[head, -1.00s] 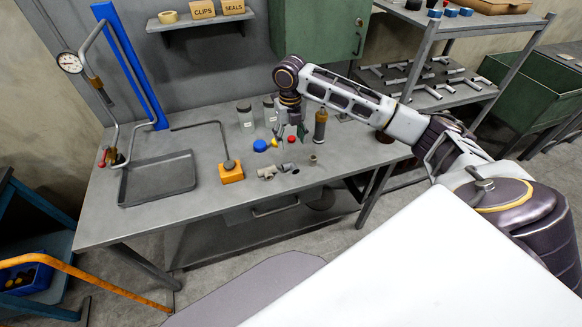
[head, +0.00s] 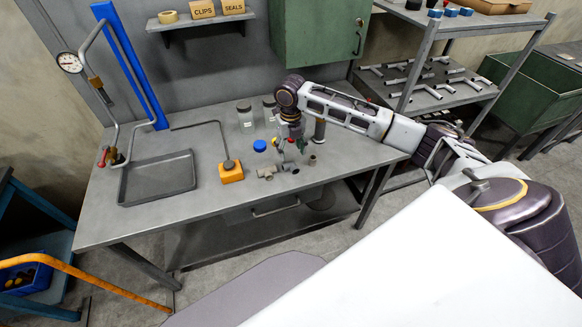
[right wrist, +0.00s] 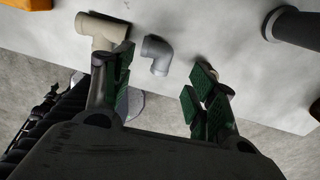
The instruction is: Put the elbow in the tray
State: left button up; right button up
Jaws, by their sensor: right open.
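The grey elbow (head: 289,167) lies on the workbench, beside a beige-grey tee (head: 266,173). In the right wrist view, the elbow (right wrist: 156,54) lies just ahead of the gap between the fingers, apart from both. The tee (right wrist: 101,32) is to its left, partly behind the left finger. My right gripper (right wrist: 163,82) is open and empty, with green finger pads. In the head view, the right gripper (head: 291,147) hangs just above and behind the elbow. The dark metal tray (head: 157,194) lies empty on the left of the bench. My left gripper is out of view.
An orange block with a bent rod (head: 231,171) stands between tray and fittings. A blue cap (head: 259,146), jars (head: 245,118), a short grey pipe piece (head: 312,160) and a dark cylinder (head: 319,132) are near the gripper. The bench front is clear.

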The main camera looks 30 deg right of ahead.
aim_at(290, 164)
jog(key=shift+f, duration=1.4)
jog(key=shift+s+a+f, duration=0.1)
jog(key=shift+f, duration=1.2)
jog(key=shift+a+f, duration=0.1)
jog(key=shift+f, duration=1.2)
jog(key=c, duration=0.9)
